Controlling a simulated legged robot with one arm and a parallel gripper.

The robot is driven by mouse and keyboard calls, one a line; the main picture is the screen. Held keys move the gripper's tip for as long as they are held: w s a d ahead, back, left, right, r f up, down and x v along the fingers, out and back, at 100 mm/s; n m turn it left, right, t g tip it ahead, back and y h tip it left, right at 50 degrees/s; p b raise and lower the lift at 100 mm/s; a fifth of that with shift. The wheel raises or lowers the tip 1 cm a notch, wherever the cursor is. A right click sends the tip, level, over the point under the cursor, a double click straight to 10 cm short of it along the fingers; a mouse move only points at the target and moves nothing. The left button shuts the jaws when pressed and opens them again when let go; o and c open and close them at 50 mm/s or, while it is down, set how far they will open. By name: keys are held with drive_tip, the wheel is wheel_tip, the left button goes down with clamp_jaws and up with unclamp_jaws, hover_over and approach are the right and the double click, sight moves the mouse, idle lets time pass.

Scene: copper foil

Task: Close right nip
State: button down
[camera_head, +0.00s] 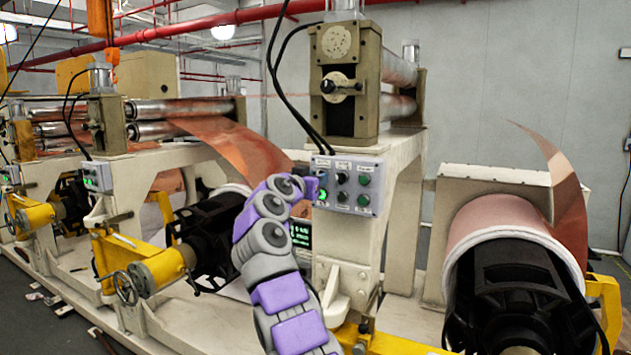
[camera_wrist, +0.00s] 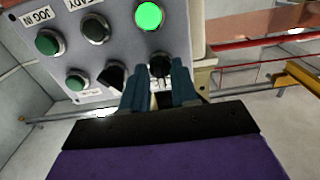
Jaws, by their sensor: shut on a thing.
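A grey control panel (camera_head: 345,186) is mounted on the front of the right roller stand (camera_head: 345,85). It also fills the upper left of the wrist view (camera_wrist: 100,50). It carries black and green controls in two rows, with one green button lit (camera_wrist: 149,15). My gripper (camera_head: 316,184) is at the panel's left edge in the head view. In the wrist view its two teal fingers (camera_wrist: 159,88) are shut on a black knob (camera_wrist: 160,66) below the lit button. The fingertips hide part of the knob, and its setting cannot be read. Rollers (camera_head: 398,72) sit behind the right stand.
A large roll (camera_head: 480,228) on a black core stands at the right. Copper foil (camera_head: 235,145) runs from the rollers of the left stand (camera_head: 108,120). Black cables hang beside the right stand. A yellow arm with a handwheel (camera_head: 125,288) juts out at the lower left.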

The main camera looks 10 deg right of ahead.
drive_tip(key=shift+f+n+p, duration=0.1)
drive_tip(key=shift+n+p, duration=0.45)
drive_tip(key=shift+n, duration=2.45)
drive_tip(key=shift+a, duration=0.1)
drive_tip(key=c, duration=1.2)
unclamp_jaws()
drive_tip(key=shift+a, duration=0.15)
drive_tip(key=shift+a, duration=0.1)
drive_tip(key=shift+s, duration=0.15)
